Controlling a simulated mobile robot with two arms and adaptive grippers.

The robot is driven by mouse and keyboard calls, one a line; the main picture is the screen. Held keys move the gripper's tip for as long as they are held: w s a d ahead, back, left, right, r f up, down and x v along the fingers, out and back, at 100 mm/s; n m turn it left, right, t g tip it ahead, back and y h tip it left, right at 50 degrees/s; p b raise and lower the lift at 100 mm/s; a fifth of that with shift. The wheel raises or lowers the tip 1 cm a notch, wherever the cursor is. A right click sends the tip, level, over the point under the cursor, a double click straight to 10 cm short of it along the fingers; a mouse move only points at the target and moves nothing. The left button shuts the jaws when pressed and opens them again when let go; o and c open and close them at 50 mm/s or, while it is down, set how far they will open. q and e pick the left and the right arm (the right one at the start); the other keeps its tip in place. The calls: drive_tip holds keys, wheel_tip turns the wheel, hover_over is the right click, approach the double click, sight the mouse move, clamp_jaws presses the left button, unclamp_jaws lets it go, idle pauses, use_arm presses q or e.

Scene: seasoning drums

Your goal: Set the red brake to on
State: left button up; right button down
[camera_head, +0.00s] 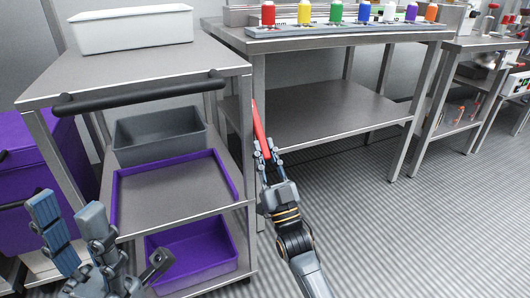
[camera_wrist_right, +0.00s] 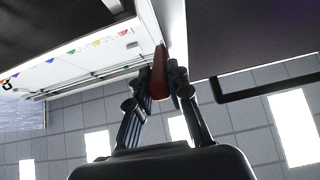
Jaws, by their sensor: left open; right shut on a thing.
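The red brake (camera_head: 258,124) is a narrow red bar beside the right front post of the steel cart. In the head view it rises upward and slightly left from my right gripper (camera_head: 267,158). My right gripper is shut on it, with the fingers around its lower part. The red brake (camera_wrist_right: 160,70) also shows between the fingers in the right wrist view (camera_wrist_right: 163,88). Its lower end and mounting are hidden by the fingers. My left gripper (camera_head: 72,228) is open and empty at the lower left, in front of the cart.
The steel cart (camera_head: 225,66) has a black handle (camera_head: 140,95), a white bin (camera_head: 132,27) on top, and grey and purple trays below. A steel table (camera_head: 310,43) behind bears several coloured bottles. Open ribbed floor (camera_head: 400,230) lies to the right.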

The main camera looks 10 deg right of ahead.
drive_tip(key=c, duration=1.2)
unclamp_jaws()
drive_tip(key=v, duration=1.2)
